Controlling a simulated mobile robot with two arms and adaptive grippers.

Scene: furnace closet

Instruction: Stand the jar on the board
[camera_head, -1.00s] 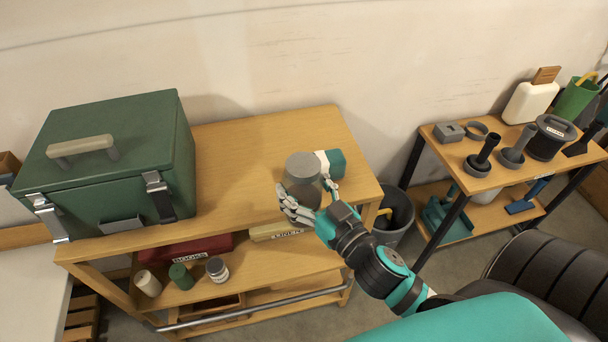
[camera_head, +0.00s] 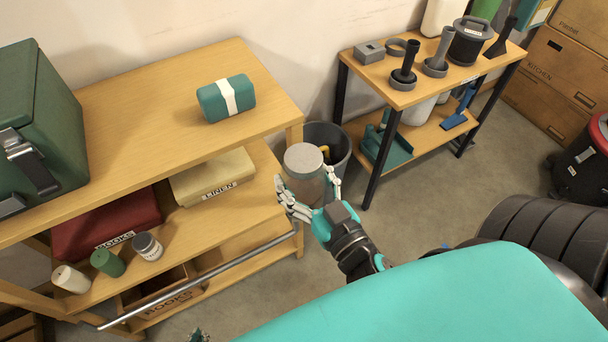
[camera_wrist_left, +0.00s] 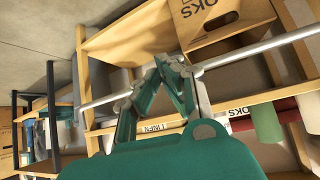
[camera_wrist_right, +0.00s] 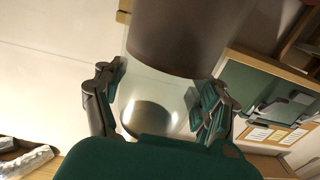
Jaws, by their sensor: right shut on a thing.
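The jar (camera_head: 305,168) has a grey lid and a brownish body. My right gripper (camera_head: 312,198) is shut around its side and holds it in the air, in front of the bin and off the right end of the wooden bench. In the right wrist view the jar (camera_wrist_right: 180,40) stands between the fingers, dark in one part and clear in another. My left gripper (camera_wrist_left: 160,65) has its fingertips together with nothing seen between them, near the bench's metal rail. Only a sliver at the bottom edge of the head view may be it. I cannot make out the board with certainty.
The bench top (camera_head: 150,110) carries a green toolbox (camera_head: 40,130) and a teal bundle (camera_head: 227,98). Small containers and boxes fill its lower shelf. A grey bin (camera_head: 330,145) stands beside it. A black-legged side table (camera_head: 430,75) holds several dark items.

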